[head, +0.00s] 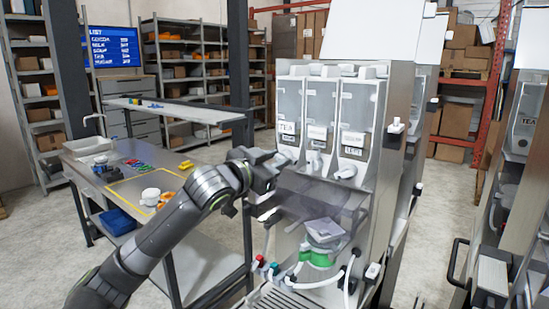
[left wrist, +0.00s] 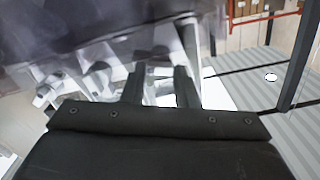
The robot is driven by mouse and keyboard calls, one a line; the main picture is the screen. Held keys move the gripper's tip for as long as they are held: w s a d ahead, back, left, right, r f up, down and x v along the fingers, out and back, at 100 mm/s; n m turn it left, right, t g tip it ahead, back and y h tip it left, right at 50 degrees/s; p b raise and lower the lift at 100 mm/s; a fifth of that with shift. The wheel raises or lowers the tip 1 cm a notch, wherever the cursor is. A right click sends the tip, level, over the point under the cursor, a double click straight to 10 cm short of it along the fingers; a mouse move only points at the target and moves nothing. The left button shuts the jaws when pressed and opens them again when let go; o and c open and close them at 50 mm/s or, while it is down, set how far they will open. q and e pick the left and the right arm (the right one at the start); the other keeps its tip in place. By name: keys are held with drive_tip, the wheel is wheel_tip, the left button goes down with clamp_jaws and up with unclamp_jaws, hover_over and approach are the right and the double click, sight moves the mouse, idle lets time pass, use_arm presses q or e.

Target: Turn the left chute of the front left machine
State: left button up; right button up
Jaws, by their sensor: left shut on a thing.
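The front left machine (head: 388,110) is a tall steel dispenser with three clear canisters side by side, the left one labelled TEA (head: 287,127). A white chute sits low on each canister: the middle chute (head: 314,160) and right chute (head: 345,172) show plainly. My left gripper (head: 279,161) reaches in from the left to the left chute, below the TEA canister, and largely hides it. In the left wrist view its two dark fingers (left wrist: 160,86) are close around a pale part, which fits the left chute. My right gripper is not in view.
Below the chutes are a dark translucent cover (head: 310,197), a green part (head: 318,258) and white hoses. A steel table (head: 115,182) with small items stands at left. More machines stand at right (head: 525,120). Grey floor is clear behind the table.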

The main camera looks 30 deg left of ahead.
use_arm(q)
drive_tip(key=n+p, duration=0.2)
drive_tip(key=n, duration=0.2)
drive_tip(key=shift+r+n, duration=0.1)
drive_tip(key=shift+n, duration=0.2)
drive_tip(key=n+p, duration=0.3)
drive_tip(key=n, duration=0.1)
drive_tip(key=shift+a+n, duration=0.15)
drive_tip(key=shift+n, duration=0.15)
drive_tip(key=n+p, duration=0.8)
drive_tip(key=shift+a, duration=0.1)
drive_tip(key=shift+f+n+p, duration=0.2)
drive_tip(key=shift+n+p, duration=0.6)
drive_tip(key=shift+n, duration=0.4)
drive_tip(key=shift+f+n, duration=0.1)
drive_tip(key=shift+n, duration=1.1)
drive_tip(key=o, duration=1)
